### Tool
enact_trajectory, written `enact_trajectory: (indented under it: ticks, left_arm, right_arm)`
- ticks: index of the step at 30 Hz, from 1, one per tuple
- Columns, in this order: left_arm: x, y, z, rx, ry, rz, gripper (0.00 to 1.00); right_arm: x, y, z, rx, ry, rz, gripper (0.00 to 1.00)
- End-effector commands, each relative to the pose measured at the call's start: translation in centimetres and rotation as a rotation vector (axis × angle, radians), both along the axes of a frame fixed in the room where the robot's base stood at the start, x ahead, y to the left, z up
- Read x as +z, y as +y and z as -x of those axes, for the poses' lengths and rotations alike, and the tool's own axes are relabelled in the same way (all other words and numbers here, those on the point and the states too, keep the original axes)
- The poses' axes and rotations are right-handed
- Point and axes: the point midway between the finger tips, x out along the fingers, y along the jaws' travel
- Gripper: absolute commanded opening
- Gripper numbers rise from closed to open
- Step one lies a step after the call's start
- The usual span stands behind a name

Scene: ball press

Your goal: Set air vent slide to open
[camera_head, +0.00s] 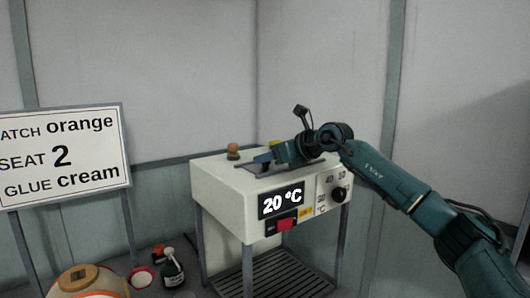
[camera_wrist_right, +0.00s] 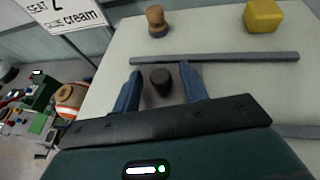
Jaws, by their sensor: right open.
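A white machine box (camera_head: 222,183) on legs stands at the centre of the head view, its display reading 20 °C. On its top, a short dark round knob (camera_wrist_right: 161,82), apparently the air vent slide's knob, shows in the right wrist view. My right gripper (camera_wrist_right: 160,72) is open, with one blue finger on each side of the knob and gaps between. In the head view the right gripper (camera_head: 262,158) is low over the box top and hides the knob. A grey rail (camera_wrist_right: 205,58) runs beyond the fingers. My left gripper is not in view.
A brown peg-like knob (camera_head: 233,151) and a yellow block (camera_wrist_right: 263,16) stand on the box top beyond the rail. The front has a black dial (camera_head: 339,194) and a red switch (camera_head: 286,225). A sign (camera_head: 62,155) stands left; a dark bottle (camera_head: 172,270) is below.

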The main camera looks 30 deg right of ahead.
Motion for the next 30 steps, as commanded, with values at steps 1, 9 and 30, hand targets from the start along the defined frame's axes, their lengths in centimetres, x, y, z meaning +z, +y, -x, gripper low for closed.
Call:
enact_trajectory:
  ticks: [1,9,30]
  left_arm:
    - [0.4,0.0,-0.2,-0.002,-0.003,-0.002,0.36]
    - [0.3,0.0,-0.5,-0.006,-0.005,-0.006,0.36]
    - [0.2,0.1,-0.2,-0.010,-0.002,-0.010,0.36]
  right_arm:
    - [-0.1,0.2,-0.6,0.001,0.000,-0.001,0.43]
    - [-0.8,0.5,-1.7,0.000,0.000,0.000,0.43]
    - [-0.7,0.5,-1.6,0.000,0.000,-0.001,0.01]
